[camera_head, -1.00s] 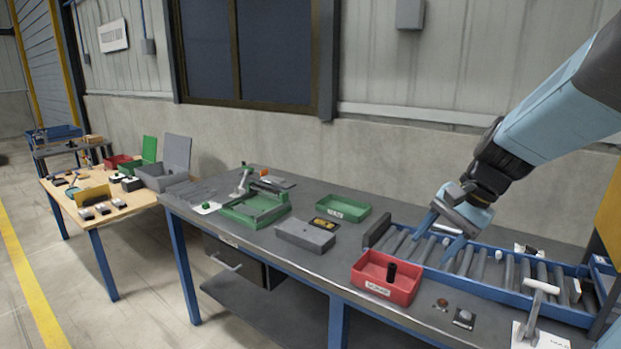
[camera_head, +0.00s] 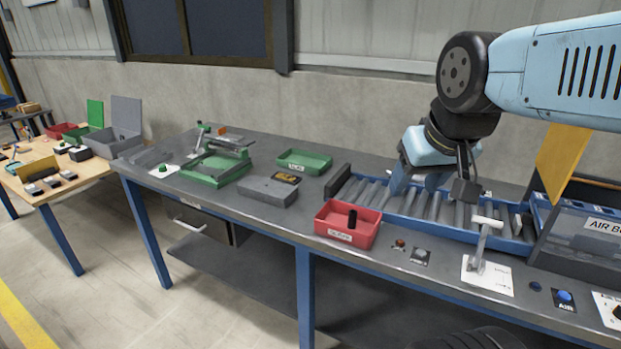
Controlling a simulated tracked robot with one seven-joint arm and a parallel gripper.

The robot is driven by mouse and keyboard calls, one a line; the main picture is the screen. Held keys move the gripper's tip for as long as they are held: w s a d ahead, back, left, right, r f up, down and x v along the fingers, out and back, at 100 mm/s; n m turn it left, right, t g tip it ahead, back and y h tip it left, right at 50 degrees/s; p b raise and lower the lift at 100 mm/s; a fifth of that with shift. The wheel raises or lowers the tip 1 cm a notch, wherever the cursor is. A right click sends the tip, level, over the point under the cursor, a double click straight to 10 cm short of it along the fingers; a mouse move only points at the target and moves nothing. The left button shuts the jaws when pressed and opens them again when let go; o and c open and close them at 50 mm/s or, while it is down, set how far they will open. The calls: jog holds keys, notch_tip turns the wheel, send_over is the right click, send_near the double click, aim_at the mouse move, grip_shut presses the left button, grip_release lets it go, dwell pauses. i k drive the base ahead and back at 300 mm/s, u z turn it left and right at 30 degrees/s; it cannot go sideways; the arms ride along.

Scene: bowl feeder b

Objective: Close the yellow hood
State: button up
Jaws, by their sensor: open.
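The yellow hood (camera_head: 561,163) is a flat yellow panel at the right. It stands raised and tilted above the grey and blue box marked AIR (camera_head: 590,236). My gripper (camera_head: 418,186) points down over the roller conveyor (camera_head: 370,194), to the left of the hood and well apart from it. The hood's lower edge and hinge are hard to make out.
A green tray (camera_head: 304,161), a grey block (camera_head: 267,192) and a green fixture (camera_head: 218,165) stand farther left.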

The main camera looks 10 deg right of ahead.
aim_at(563, 146)
jog(key=u, duration=1.8)
jog(key=i, duration=0.1)
jog(key=z, duration=3.15)
